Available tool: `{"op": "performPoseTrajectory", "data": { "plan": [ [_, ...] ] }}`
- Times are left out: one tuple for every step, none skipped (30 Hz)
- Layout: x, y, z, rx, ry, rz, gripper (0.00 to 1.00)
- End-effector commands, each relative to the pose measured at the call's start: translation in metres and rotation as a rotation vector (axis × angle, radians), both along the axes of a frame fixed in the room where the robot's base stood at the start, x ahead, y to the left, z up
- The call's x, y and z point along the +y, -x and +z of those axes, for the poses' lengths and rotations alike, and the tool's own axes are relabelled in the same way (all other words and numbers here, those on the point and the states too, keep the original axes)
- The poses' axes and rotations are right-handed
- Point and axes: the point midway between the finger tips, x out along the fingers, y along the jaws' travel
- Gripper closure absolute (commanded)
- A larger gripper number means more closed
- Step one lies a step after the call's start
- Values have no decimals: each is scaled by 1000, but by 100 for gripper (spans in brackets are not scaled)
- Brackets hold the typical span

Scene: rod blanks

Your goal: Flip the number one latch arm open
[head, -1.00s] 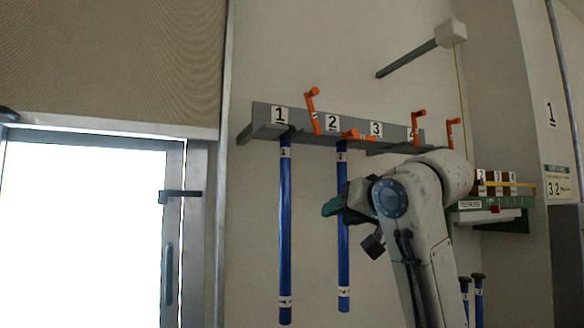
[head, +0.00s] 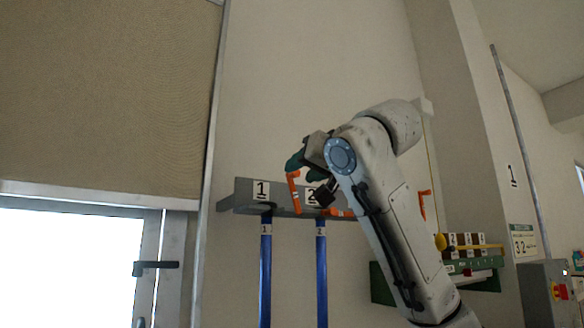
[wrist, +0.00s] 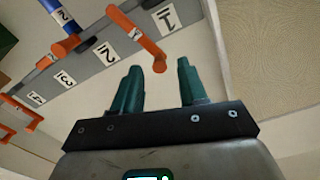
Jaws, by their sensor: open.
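The grey rail (head: 238,196) on the wall carries number plates and orange latch arms. The latch arm between plates 1 and 2 (head: 294,193) stands up from the rail, just right of the number 1 plate (head: 261,191). My gripper (head: 297,160) is at its upper end. In the wrist view my gripper (wrist: 159,66) is open with green fingers apart. The end of this orange latch arm (wrist: 150,52) shows in the gap between the fingertips; I cannot tell whether they touch. The number 1 plate (wrist: 167,16) shows beyond. Part of the rail is hidden behind my arm.
Blue rods one (head: 265,270) and two (head: 321,270) hang below the rail. Another orange latch arm (head: 341,212) lies low near plate 2, and one (head: 423,204) shows right of my arm. A green shelf (head: 484,284) and grey control box (head: 545,290) stand right.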

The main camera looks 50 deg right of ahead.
Motion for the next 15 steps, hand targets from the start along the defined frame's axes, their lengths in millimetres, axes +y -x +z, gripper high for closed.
{"op": "performPoseTrajectory", "data": {
  "plan": [
    [-3, -9, 3, 4, -1, -2, 58],
    [-5, -14, 3, 2, -2, -1, 58],
    [-7, -20, 3, 3, -2, -2, 58],
    [-8, -24, 2, 2, -2, -1, 58],
    [-9, -28, 2, 2, -2, -1, 58],
    [-10, -32, 2, 2, -3, -1, 58],
    [-11, -36, 2, 2, -2, -1, 58],
    [-12, -38, 2, 2, -2, -1, 58],
    [-12, -41, 2, 0, -1, -1, 58],
    [-13, -43, 1, 0, -1, -1, 58],
    [-13, -44, 1, 0, -1, -1, 58],
    [-14, -46, 1, 0, -1, -1, 58],
    [-14, -46, 1, 0, -1, -1, 58],
    [-14, -47, 0, 0, 0, -1, 58],
    [-14, -47, 0, -1, 0, -1, 58]
  ]
}}
